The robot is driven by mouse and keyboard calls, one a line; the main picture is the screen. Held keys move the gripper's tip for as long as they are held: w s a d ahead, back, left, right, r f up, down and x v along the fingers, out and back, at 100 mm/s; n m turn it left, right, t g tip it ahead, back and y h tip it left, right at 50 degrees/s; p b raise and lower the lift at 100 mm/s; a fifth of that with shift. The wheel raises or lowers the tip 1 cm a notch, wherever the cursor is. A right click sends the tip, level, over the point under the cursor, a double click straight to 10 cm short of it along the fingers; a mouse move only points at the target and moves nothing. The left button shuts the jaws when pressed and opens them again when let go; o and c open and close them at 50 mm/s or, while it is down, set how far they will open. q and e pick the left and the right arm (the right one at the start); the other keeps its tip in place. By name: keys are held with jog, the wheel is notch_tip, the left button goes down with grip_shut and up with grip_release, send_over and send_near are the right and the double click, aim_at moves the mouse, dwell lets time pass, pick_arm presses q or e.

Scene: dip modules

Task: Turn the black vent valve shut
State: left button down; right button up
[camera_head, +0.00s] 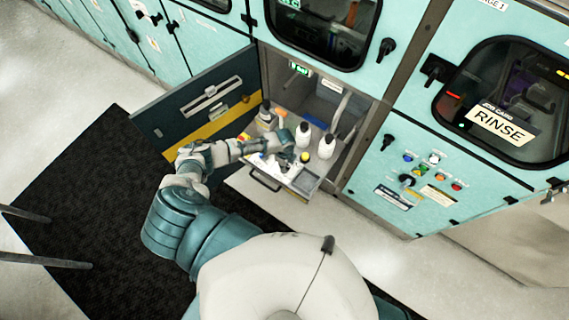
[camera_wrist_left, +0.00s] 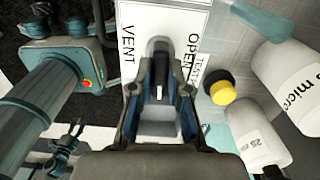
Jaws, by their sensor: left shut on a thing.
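The black vent valve (camera_wrist_left: 159,68) shows in the left wrist view as a dark handle with a pale mark, on a white plate (camera_wrist_left: 135,18) lettered VENT and OPEN. Its handle points away from my wrist, roughly along the fingers. My left gripper (camera_wrist_left: 160,92) has one finger on each side of the handle and is shut on it. In the head view my left gripper (camera_head: 276,146) reaches over the pulled-out tray of the open cabinet, and the valve cannot be made out there. My right gripper is in neither view.
A yellow-topped black knob (camera_wrist_left: 222,92) stands right of the valve. White bottles (camera_head: 327,147) stand close by on the right, with another bottle (camera_head: 265,115) at the back left. The open cabinet door (camera_head: 205,95) is left of my forearm.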

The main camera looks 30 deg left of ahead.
pick_arm(q)
jog(key=shift+s+m, duration=0.1)
jog(key=shift+m, duration=0.3)
jog(key=c, duration=1.1)
grip_release()
jog(key=shift+c, duration=0.2)
jog(key=shift+a, duration=0.1)
jog(key=r, duration=1.1)
jog(key=shift+w+r, duration=0.2)
jog(key=shift+r, duration=0.15)
